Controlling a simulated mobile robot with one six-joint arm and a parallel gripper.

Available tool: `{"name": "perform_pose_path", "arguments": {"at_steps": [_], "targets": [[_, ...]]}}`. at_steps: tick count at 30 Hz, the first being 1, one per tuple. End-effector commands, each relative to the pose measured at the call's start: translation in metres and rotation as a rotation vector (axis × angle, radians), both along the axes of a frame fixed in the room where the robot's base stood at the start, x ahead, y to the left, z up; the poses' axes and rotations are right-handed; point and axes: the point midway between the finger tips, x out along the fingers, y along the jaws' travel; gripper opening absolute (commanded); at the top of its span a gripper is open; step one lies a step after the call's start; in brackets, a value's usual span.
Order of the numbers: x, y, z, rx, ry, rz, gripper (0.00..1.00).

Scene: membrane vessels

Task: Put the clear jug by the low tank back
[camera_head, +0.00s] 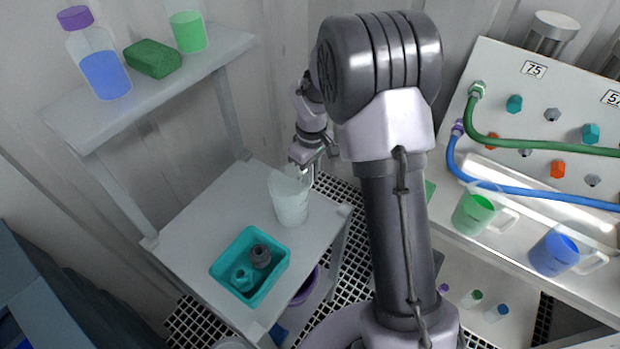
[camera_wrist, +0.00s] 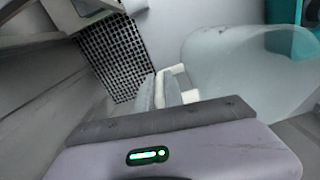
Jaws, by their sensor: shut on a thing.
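A clear, whitish jug (camera_head: 289,198) stands upright at the right part of the grey shelf table (camera_head: 190,232), behind a teal tray. My gripper (camera_head: 305,163) is at the jug's upper right side, shut on its handle. In the wrist view the fingers (camera_wrist: 160,92) close on the pale handle, and the clear jug (camera_wrist: 245,70) fills the right side. Whether its base touches the table is hard to tell. No low tank can be made out for certain.
The teal tray (camera_head: 225,268) holds two small fittings. An upper shelf (camera_head: 140,85) carries a purple-capped bottle, a green sponge and a green cup. On the right bench stand a green jug (camera_head: 474,213) and a blue jug (camera_head: 555,253), below hoses. Black grating covers the floor.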

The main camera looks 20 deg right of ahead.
Motion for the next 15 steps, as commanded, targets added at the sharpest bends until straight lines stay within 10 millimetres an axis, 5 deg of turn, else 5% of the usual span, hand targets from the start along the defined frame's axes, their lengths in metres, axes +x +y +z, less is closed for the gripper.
{"name": "perform_pose_path", "arguments": {"at_steps": [7, 8, 10, 15], "targets": [[0.0000, 0.0000, -0.0026, 0.000, 0.000, 0.000, 0.00], [0.0000, 0.0000, -0.0019, 0.000, 0.000, 0.000, 0.18], [0.0000, 0.0000, -0.0015, 0.000, 0.000, 0.000, 0.32], [0.0000, 0.0000, -0.0014, 0.000, 0.000, -0.001, 0.34]]}}
